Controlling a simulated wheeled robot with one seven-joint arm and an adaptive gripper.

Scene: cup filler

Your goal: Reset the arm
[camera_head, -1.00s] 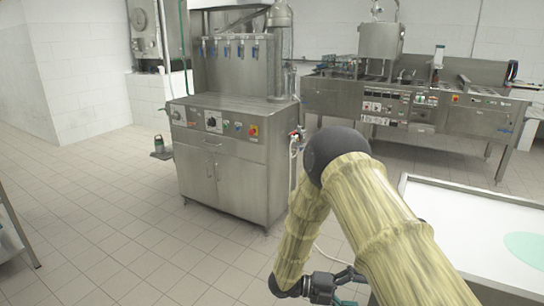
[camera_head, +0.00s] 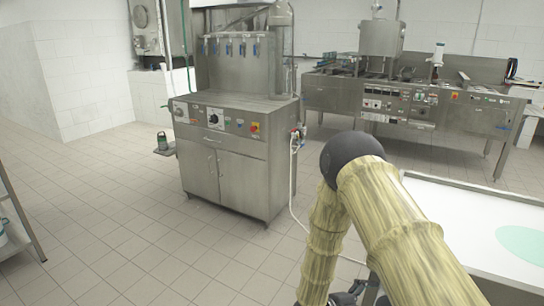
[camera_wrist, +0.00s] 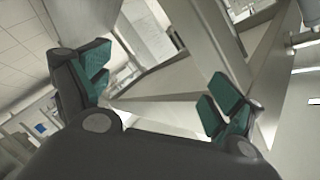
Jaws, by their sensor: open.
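My arm, in a yellowish sleeve, is folded at its dark elbow joint in the lower right of the head view. My gripper (camera_wrist: 160,95) fills the lower part of the wrist view, with its two green-padded fingers spread wide and nothing between them. In the head view only a dark part of the gripper shows at the bottom edge, partly hidden by my arm.
A steel filling machine (camera_head: 240,165) on a cabinet stands ahead, left of my arm. A long steel machine (camera_head: 415,95) stands at the back right. A white-topped table (camera_head: 465,225) with a pale green round patch is close on the right.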

